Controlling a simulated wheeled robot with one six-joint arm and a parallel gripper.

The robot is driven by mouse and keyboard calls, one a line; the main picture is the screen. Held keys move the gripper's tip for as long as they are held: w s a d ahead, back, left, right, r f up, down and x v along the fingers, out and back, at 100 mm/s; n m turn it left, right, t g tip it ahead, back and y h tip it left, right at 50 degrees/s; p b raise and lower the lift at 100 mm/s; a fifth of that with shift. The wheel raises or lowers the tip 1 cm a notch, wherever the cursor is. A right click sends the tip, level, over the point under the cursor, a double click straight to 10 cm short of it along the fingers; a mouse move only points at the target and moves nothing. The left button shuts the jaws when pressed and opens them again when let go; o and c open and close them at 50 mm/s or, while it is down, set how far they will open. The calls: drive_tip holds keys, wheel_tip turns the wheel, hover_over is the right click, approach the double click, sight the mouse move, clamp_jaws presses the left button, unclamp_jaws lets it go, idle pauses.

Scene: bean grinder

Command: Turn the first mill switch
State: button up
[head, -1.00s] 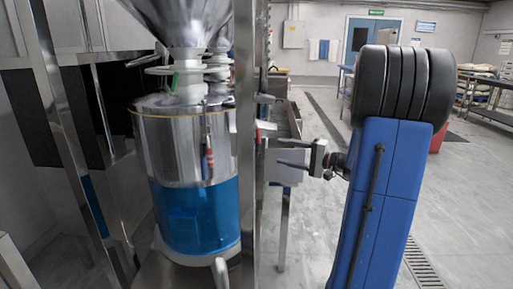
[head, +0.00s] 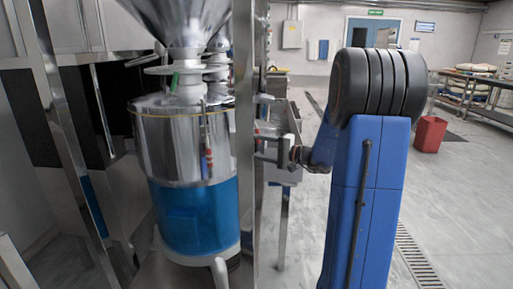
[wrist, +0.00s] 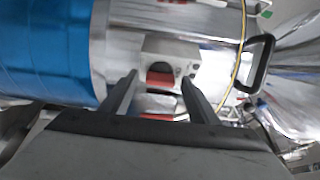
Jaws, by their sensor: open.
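A mill (head: 185,150) with a polished steel drum above a blue lower section stands at left centre in the head view. In the wrist view its blue and steel wall (wrist: 45,50) lies sideways. A red switch (wrist: 160,79) on a grey metal housing (wrist: 170,50) shows between my fingers; a second red patch shows just below it. My gripper (wrist: 159,82) is open, its fingers on either side of the red switch. I cannot tell whether they touch it. In the head view my gripper (head: 264,148) is at the steel post, its tips partly hidden.
A steel post (head: 245,130) stands in front of the mill's right side. A steel funnel (head: 182,20) sits above the drum. A black handle (wrist: 262,62) shows at right in the wrist view. A red bin (head: 430,133) stands on open floor at the right.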

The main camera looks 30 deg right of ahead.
drive_tip(key=c, duration=1.1)
drive_tip(key=shift+o, duration=0.3)
drive_tip(key=shift+m, duration=0.3)
drive_tip(key=m+g, duration=0.2)
drive_tip(key=m, duration=0.2)
drive_tip(key=m+g+y, duration=0.1)
drive_tip(key=m+g, duration=0.2)
drive_tip(key=m, duration=0.1)
drive_tip(key=m+g, duration=0.2)
drive_tip(key=m, duration=0.2)
drive_tip(key=shift+w+d+r+m, duration=0.2)
drive_tip(key=shift+w+r+m, duration=0.1)
drive_tip(key=shift+r, duration=0.05)
drive_tip(key=shift+g, duration=0.3)
